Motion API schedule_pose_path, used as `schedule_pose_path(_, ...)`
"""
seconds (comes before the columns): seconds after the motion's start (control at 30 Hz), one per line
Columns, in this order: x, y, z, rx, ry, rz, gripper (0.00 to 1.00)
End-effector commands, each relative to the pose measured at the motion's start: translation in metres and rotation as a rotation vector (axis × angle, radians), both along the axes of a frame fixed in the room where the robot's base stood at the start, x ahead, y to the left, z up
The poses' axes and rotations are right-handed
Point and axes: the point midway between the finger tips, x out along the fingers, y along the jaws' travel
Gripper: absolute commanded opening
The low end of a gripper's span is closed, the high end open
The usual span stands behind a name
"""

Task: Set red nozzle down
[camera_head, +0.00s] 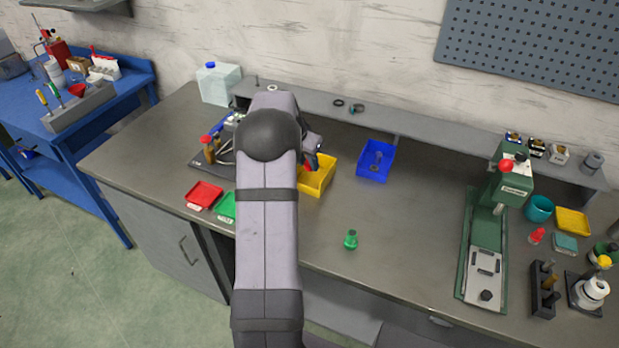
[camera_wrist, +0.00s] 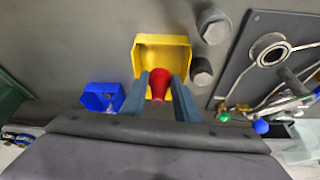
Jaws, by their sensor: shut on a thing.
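The red nozzle (camera_wrist: 159,84) is held between the two fingers of my gripper (camera_wrist: 160,77), which is shut on it. In the wrist view, it appears over the open yellow bin (camera_wrist: 184,42), near the bin's lower edge in the picture. I cannot tell how high it is above the bin floor. In the head view, a bit of red nozzle (camera_head: 308,165) shows beside my arm, at the left part of the yellow bin (camera_head: 321,181). My arm hides much of the gripper there.
A blue bin (camera_head: 375,161) stands right of the yellow one, with a small object inside. Red (camera_head: 203,195) and green (camera_head: 226,207) trays lie left of my arm. A green nozzle-like piece (camera_head: 351,240) stands in front; bench around it is clear. A green press (camera_head: 487,240) stands right.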

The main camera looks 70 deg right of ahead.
Motion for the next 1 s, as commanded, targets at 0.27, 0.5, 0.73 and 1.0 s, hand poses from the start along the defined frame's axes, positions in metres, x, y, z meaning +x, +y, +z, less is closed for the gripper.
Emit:
schedule_pose_path(0.27, 0.000, 0.000, -0.033, 0.001, 0.001, 0.001, 0.03)
schedule_pose_path(0.5, 0.000, 0.000, -0.039, 0.000, 0.001, 0.001, 0.03)
schedule_pose_path(0.73, -0.001, 0.001, -0.062, 0.004, 0.003, 0.002, 0.03)
schedule_pose_path(1.0, 0.000, 0.000, -0.074, 0.000, -0.001, 0.000, 0.03)
